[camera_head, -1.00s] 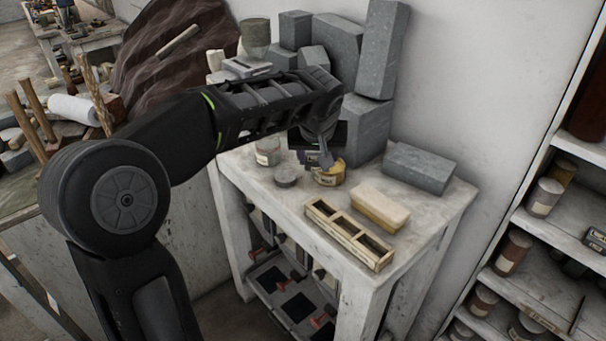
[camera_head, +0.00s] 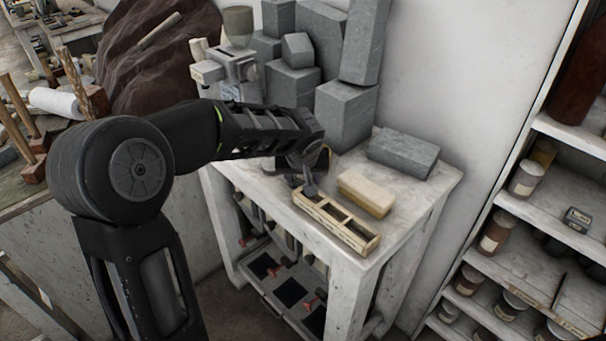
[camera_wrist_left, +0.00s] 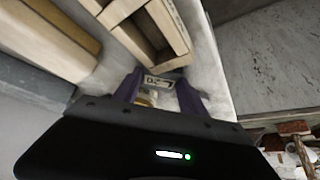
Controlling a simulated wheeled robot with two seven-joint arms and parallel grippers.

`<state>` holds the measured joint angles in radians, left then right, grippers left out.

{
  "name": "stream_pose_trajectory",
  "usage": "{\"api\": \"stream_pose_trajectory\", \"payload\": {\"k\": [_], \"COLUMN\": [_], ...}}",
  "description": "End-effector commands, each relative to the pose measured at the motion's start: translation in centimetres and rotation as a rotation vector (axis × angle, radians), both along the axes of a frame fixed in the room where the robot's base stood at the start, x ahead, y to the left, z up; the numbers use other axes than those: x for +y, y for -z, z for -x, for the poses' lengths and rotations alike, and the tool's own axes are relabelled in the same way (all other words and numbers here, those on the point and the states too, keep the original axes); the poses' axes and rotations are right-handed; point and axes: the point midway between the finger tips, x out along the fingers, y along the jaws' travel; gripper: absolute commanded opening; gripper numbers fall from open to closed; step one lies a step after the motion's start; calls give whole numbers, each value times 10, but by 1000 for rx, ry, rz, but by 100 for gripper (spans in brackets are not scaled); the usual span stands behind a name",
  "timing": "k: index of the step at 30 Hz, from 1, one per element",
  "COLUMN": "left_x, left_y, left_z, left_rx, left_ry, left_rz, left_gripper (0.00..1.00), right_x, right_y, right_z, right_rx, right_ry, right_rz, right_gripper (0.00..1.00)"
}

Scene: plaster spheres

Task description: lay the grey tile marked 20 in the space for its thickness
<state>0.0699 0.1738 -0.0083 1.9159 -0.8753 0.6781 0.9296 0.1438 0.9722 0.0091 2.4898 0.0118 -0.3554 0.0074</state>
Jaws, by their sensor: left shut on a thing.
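The box (camera_wrist_left: 172,22) shows just beyond the fingertips, with dark, empty-looking spaces. I cannot tell whether the tile touches the box. My right gripper is not in view.
A pale yellowish block (camera_head: 367,193) lies right behind the box. A grey stone block (camera_head: 403,155) lies at the back right. Stacked grey blocks (camera_head: 345,112) stand at the back. The bench's front right top (camera_head: 415,205) is clear. Shelves with jars (camera_head: 497,232) stand at right.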

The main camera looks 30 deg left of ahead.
Motion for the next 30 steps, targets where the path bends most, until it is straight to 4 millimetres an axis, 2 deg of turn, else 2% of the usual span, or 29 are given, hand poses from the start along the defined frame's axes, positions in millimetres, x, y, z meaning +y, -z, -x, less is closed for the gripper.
{"api": "stream_pose_trajectory", "payload": {"k": [12,13,20,30], "left_x": [0,0,0,0], "left_y": [5,4,3,1], "left_z": [-1,0,0,0], "left_rx": [-2,-2,-1,-1], "left_ry": [0,0,0,0], "left_rz": [0,1,0,0], "left_gripper": [5,52,71,71], "right_x": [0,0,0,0], "right_y": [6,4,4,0], "right_z": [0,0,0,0], "right_rx": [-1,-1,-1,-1], "right_ry": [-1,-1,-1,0], "right_rz": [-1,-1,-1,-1], "right_gripper": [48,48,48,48]}}
